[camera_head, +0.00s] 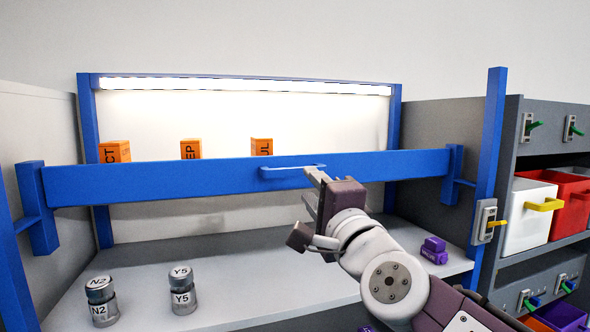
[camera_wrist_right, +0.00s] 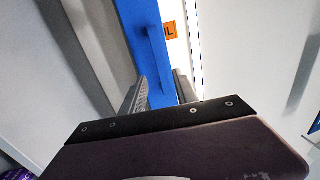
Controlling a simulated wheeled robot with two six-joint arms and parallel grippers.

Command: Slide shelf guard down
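The shelf guard (camera_head: 150,179) is a blue horizontal bar across the front of the shelf bay, between two blue side posts. A blue handle (camera_head: 292,171) sits on its front, right of the middle. My right gripper (camera_head: 312,185) is in front of the bar at the handle's right end. In the right wrist view, the fingers of the right gripper (camera_wrist_right: 160,92) stand apart, with the guard (camera_wrist_right: 132,25) and its handle (camera_wrist_right: 156,50) beyond and between them. I cannot tell whether a finger touches the handle. My left gripper is not in view.
Orange boxes (camera_head: 190,149) show behind the guard. White and red bins (camera_head: 529,218) (camera_head: 572,203) stand further right.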

